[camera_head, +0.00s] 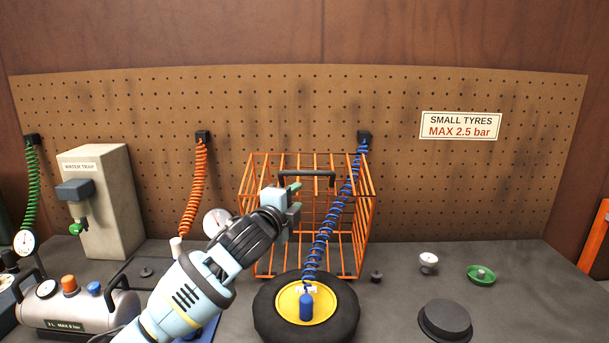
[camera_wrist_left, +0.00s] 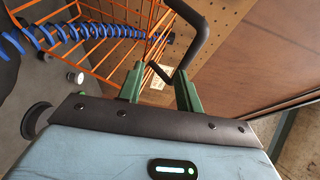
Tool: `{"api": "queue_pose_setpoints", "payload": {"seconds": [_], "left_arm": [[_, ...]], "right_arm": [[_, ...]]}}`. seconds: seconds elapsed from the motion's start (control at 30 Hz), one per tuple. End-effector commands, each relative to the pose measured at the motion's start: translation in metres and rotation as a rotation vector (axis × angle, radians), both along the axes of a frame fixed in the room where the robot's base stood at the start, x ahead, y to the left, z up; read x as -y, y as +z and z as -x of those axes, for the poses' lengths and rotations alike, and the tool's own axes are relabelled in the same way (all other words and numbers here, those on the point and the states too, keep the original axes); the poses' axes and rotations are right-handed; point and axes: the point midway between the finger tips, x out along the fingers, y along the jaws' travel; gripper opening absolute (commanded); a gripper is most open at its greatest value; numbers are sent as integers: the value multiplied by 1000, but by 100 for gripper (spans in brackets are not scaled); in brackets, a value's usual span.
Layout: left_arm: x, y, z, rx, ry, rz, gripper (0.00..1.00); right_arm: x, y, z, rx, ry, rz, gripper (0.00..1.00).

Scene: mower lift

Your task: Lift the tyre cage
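The tyre cage (camera_head: 365,215) is an orange wire cage standing upright on the bench near the pegboard, with a black handle (camera_head: 318,173) along its top front. In the left wrist view, the cage (camera_wrist_left: 105,35) is at the upper left and the black handle (camera_wrist_left: 204,35) runs close beyond the fingertips. My left gripper (camera_head: 290,196) is at the left end of the handle. Its green fingers (camera_wrist_left: 160,85) are apart with nothing visibly held between them. I cannot tell whether a finger touches the handle. My right gripper is not in view.
A small tyre with a yellow rim (camera_head: 348,308) lies in front of the cage, with a blue coiled hose (camera_head: 325,235) running to it. A compressor tank (camera_head: 85,308) and water trap (camera_head: 112,205) stand left. A black disc (camera_head: 445,318) and green dish (camera_head: 481,274) lie right.

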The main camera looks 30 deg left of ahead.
Motion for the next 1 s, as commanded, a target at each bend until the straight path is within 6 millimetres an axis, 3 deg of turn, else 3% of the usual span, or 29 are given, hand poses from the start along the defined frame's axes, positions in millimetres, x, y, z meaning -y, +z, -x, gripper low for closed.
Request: {"api": "queue_pose_setpoints", "payload": {"seconds": [0.1,0.2,0.47,1.0], "left_arm": [[-9,28,-5,48,4,-58,35],[-12,36,-6,61,7,-76,35],[-13,36,-12,61,7,-74,35],[-22,41,-73,62,8,-72,35]], "right_arm": [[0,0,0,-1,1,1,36],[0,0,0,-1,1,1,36],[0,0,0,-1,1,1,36],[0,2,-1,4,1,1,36]]}}
